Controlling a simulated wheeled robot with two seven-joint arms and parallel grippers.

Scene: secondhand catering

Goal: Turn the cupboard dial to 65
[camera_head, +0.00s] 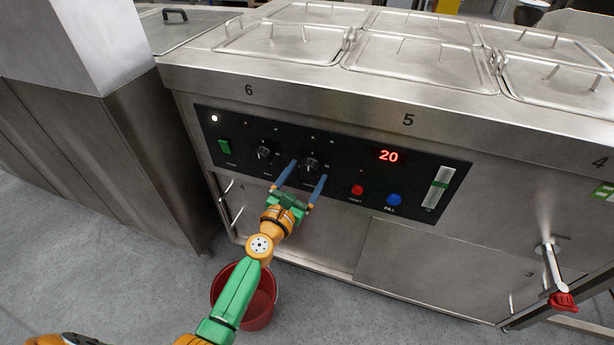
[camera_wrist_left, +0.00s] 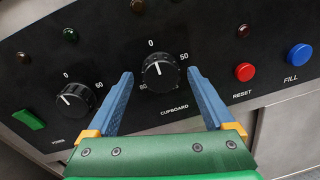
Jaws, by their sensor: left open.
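The cupboard dial (camera_head: 311,165) is a black knob on the dark control panel (camera_head: 340,193) of the steel unit. In the left wrist view the cupboard dial (camera_wrist_left: 160,73) has a white pointer line near the top, close to the 0 mark, with 50 and 80 marked around it. The red display (camera_head: 388,156) reads 20. My left gripper (camera_head: 307,172) is open, with its blue fingers on either side of the dial. In the wrist view the left gripper (camera_wrist_left: 160,80) shows a gap between each finger and the knob. My right gripper is not seen.
A second dial (camera_wrist_left: 76,99) and a green switch (camera_wrist_left: 29,119) lie left of the cupboard dial. A red reset button (camera_head: 357,190) and a blue fill button (camera_head: 394,200) lie to its right. A red bucket (camera_head: 262,311) stands on the floor below.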

